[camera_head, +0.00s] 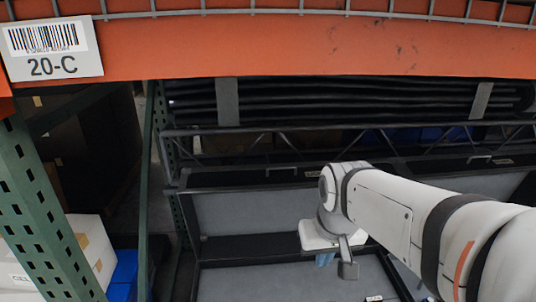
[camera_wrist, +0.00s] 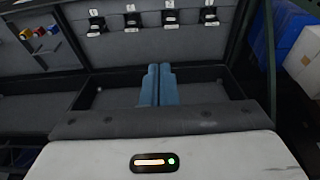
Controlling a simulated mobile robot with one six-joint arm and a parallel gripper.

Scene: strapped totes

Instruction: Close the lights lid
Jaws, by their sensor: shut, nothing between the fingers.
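In the head view a black case with grey lining stands open on the shelf, its raised lid (camera_head: 255,209) leaning at the back above the open base (camera_head: 290,281). A small label on its top edge is too small to read, so I cannot tell whether it is the lights lid. My gripper (camera_head: 325,259) is in front of the lid, over the base, partly hidden by my arm. In the wrist view my gripper's blue fingers (camera_wrist: 158,71) are together and empty. Beyond them is a grey-lined panel (camera_wrist: 165,50) with several black holders bearing white labels.
A second open lid (camera_head: 490,187) stands at the right. An orange beam (camera_head: 300,45) with a 20-C label crosses above. A green perforated post (camera_head: 45,215) and white boxes (camera_head: 85,245) are at left. Coloured items (camera_wrist: 38,32) sit in the neighbouring case.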

